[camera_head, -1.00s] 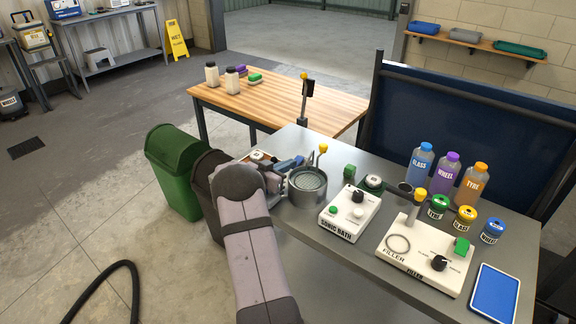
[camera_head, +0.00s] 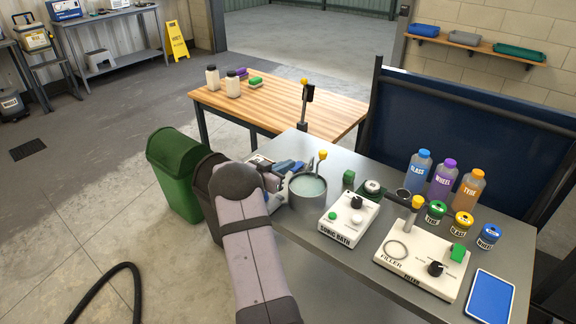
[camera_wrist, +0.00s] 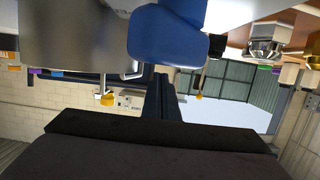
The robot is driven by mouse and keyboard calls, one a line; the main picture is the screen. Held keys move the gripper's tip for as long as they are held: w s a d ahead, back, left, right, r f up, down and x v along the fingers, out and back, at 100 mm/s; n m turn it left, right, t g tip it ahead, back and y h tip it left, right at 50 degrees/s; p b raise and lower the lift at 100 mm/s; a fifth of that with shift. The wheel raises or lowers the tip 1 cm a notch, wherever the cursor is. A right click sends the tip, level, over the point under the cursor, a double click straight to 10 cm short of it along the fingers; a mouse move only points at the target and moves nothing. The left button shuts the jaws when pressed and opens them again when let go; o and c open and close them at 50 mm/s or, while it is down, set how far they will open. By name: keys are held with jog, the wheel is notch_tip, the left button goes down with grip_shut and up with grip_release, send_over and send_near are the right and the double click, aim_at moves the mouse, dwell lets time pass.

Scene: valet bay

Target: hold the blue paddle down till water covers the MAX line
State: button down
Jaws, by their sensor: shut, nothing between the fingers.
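The blue paddle (camera_wrist: 166,38) looms large and close at the top of the wrist view. In the head view, blue parts (camera_head: 288,166) show beside the round grey pot (camera_head: 308,204), partly behind my gripper. My gripper (camera_head: 274,182) is shut and empty at the pot's left side, close to the blue parts. Whether it touches the paddle cannot be told. Pale, smooth water (camera_head: 308,186) lies in the pot. The MAX line cannot be made out.
Right of the pot stand the sonic bath (camera_head: 347,222), the filler (camera_head: 418,266), several bottles and lidded jars. A blue tablet (camera_head: 490,298) lies at the bench's right end. Green (camera_head: 174,166) and dark (camera_head: 206,190) bins stand left of my arm.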

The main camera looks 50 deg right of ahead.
jog(key=v, duration=0.3)
jog(key=f+b+v, duration=0.1)
jog(key=v, duration=0.2)
jog(key=b+v, duration=0.1)
jog(key=v, duration=0.3)
jog(key=shift+a+f, duration=0.25)
jog(key=shift+a, duration=0.05)
jog(key=shift+w+a+r, duration=0.1)
jog(key=shift+w, duration=0.1)
jog(key=w+a+r+n+t+y+p, duration=0.35)
jog(key=w+a+n+t+y, duration=0.35)
jog(key=w+a, duration=0.5)
jog(key=s+a+n+t+y+p, duration=0.25)
jog(key=a+n+y, duration=0.3)
jog(key=a, duration=1.25)
jog(key=s+a+n+g+y+p, duration=0.1)
jog(key=s+a+n+g+y, duration=0.3)
jog(key=s+a, duration=0.8)
jog(key=s+n+g+h+p, duration=0.1)
jog(key=s+g, duration=0.4)
jog(key=s, duration=1.1)
jog(key=shift+s+d+f+p, duration=0.15)
jog(key=shift+s+d+p, duration=0.1)
jog(key=shift+p, duration=0.05)
